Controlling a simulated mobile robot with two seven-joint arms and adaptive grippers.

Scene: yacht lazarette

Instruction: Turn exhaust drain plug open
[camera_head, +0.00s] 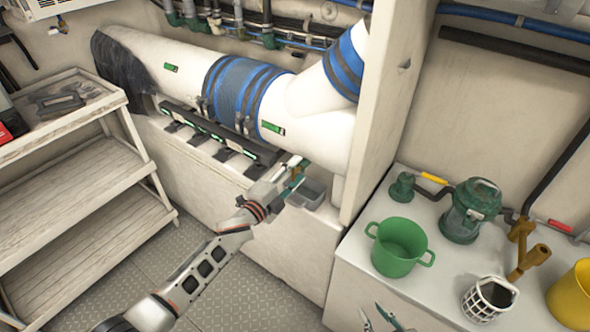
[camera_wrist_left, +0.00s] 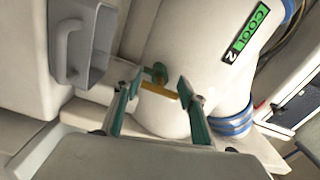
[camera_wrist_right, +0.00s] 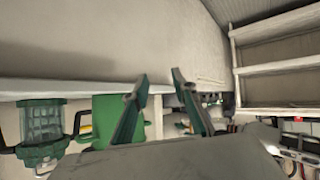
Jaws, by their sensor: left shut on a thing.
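The drain plug, with a brass-yellow bar handle (camera_wrist_left: 160,91) and a green body (camera_wrist_left: 160,72), sits low on the white exhaust pipe (camera_wrist_left: 168,118) in the left wrist view. My left gripper (camera_wrist_left: 160,86) is shut on the bar, one finger at each end. In the head view my left gripper (camera_head: 296,172) is under the right part of the white pipe (camera_head: 308,130) and largely hides the plug. My right gripper (camera_head: 382,318) is at the bottom edge of the head view, its fingers apart and empty; they also show apart in the right wrist view (camera_wrist_right: 160,78).
A grey open box (camera_head: 308,193) is mounted beside my left gripper. A white partition (camera_head: 385,100) stands to its right. A green bucket (camera_head: 398,250), a green strainer (camera_head: 470,212) and a white basket (camera_head: 487,300) stand on the right counter. Wooden shelves (camera_head: 85,190) are at left.

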